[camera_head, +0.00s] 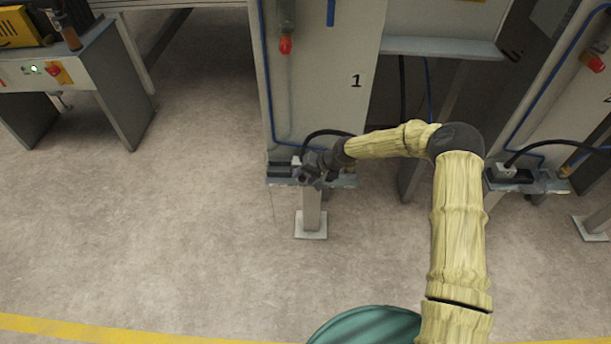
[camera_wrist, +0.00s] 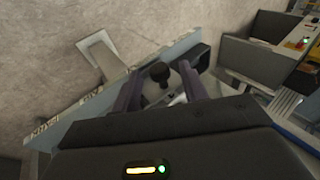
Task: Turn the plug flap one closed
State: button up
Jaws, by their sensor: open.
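My gripper (camera_head: 312,174) is at the narrow ledge (camera_head: 345,181) low on the machine panel marked 1. It covers much of the fittings there. A dark socket box (camera_head: 280,170) shows just left of it. In the wrist view my gripper (camera_wrist: 162,78) is open, its two fingers apart over the ledge. A round dark knob or plug part (camera_wrist: 159,73) shows between the fingertips. A black box-like piece (camera_wrist: 197,58) lies beyond the right finger. I cannot tell which part is plug flap one, its position, or whether the fingers touch anything.
A panel marked 1 (camera_head: 330,75) rises behind the ledge, with a blue hose and a red-tipped valve (camera_head: 285,45). A black cable (camera_head: 325,133) arches close to my gripper. A second ledge (camera_head: 530,185) stands at right.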

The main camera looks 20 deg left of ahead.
jog(key=shift+r, duration=0.1)
jog(key=p+v, duration=0.1)
jog(key=v, duration=1.6)
jog(key=shift+p, duration=0.35)
jog(key=shift+s+d, duration=0.1)
jog(key=shift+d, duration=0.05)
jog(key=shift+s, duration=0.1)
jog(key=s+d+r+m+t+h, duration=0.1)
jog(key=s+d+r+h, duration=0.4)
jog(key=s+d, duration=0.65)
jog(key=s+d+r+m+t+h, duration=0.1)
jog(key=s+d+r+h, duration=0.1)
jog(key=s+d+r, duration=0.75)
jog(key=w+d+p+v, duration=0.2)
jog(key=p+v, duration=1.3)
jog(key=p, duration=0.3)
jog(key=shift+r, duration=0.4)
